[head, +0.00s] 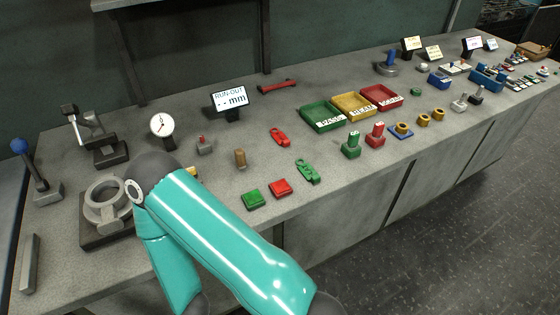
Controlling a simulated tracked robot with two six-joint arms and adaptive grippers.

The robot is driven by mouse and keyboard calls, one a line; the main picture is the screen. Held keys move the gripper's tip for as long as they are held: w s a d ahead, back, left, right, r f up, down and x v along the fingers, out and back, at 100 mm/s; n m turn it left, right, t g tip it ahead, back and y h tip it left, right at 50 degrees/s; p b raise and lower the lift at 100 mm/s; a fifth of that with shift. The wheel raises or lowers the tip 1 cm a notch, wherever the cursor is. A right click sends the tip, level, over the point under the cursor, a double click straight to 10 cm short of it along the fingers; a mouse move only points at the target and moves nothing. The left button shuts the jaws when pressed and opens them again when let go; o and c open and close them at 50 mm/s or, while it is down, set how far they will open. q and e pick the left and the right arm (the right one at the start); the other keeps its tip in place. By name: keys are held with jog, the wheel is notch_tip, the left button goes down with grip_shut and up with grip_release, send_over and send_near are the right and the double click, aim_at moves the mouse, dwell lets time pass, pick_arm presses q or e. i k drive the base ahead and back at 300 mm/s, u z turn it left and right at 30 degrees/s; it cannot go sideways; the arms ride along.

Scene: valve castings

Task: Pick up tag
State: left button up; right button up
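Two tag-like pieces lie flat on the grey bench. A red one (280,137) is near the middle, and a green one (307,172) with cut-outs lies nearer the front edge. Nothing touches either of them. Which of them the task calls the tag, I cannot tell. A teal arm of mine comes up from the bottom of the view, with its dark joint over the bench's left part. Neither of my grippers shows in the head view.
A green button block (252,198) and a red one (280,188) sit by the front edge. Green (322,117), yellow (353,106) and red (382,97) trays stand behind. A ring casting (107,203), dial gauge (162,128) and run-out display (230,99) are at left.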

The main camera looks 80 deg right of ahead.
aim_at(307, 170)
jog(key=z, duration=0.25)
jog(key=k, duration=1.45)
jog(key=z, duration=0.85)
jog(key=i, duration=1)
